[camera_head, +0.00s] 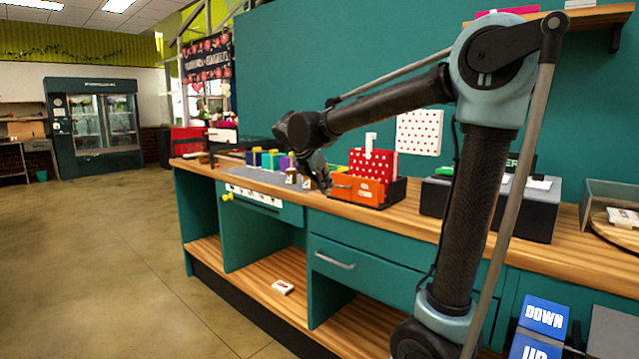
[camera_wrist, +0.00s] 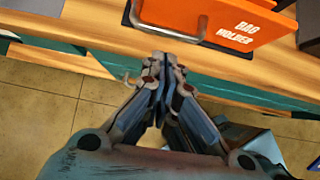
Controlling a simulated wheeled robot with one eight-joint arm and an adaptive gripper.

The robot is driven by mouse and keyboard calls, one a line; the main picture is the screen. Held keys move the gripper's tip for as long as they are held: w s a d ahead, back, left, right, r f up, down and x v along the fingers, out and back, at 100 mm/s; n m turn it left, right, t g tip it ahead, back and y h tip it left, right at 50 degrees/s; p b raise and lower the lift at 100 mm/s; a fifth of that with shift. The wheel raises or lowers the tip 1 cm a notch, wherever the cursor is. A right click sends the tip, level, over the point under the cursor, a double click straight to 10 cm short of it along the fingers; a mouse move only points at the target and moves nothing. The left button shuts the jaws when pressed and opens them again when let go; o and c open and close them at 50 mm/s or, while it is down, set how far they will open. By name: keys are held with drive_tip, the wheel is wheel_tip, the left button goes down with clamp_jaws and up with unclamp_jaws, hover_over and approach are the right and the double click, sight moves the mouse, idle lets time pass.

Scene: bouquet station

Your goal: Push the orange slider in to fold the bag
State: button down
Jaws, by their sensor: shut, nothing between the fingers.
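The orange slider (camera_head: 358,189) is the front of a dark bag holder on the wooden counter. In the wrist view its orange face (camera_wrist: 215,20) reads "BAG HOLDER" and carries a metal handle (camera_wrist: 166,33). A red bag with white dots (camera_head: 374,164) stands upright behind the orange face. My gripper (camera_head: 325,184) is beside the left end of the slider. In the wrist view my gripper (camera_wrist: 164,60) is shut and empty, with its fingertips just short of the handle. Whether they touch it, I cannot tell.
Several small coloured boxes (camera_head: 270,160) stand on the counter to the left. A dark box (camera_head: 515,208) is to the right of the holder. A dotted white sheet (camera_head: 419,132) hangs on the teal wall. The counter's front edge runs under my gripper.

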sight(355, 189)
drive_tip(key=shift+w+d+f, duration=0.2)
drive_tip(key=shift+w+d, duration=0.4)
drive_tip(key=shift+w, duration=0.2)
drive_tip(key=shift+w+d, duration=0.85)
drive_tip(key=shift+w, duration=0.2)
drive_tip(key=shift+w+d, duration=0.8)
drive_tip(key=shift+w, duration=0.2)
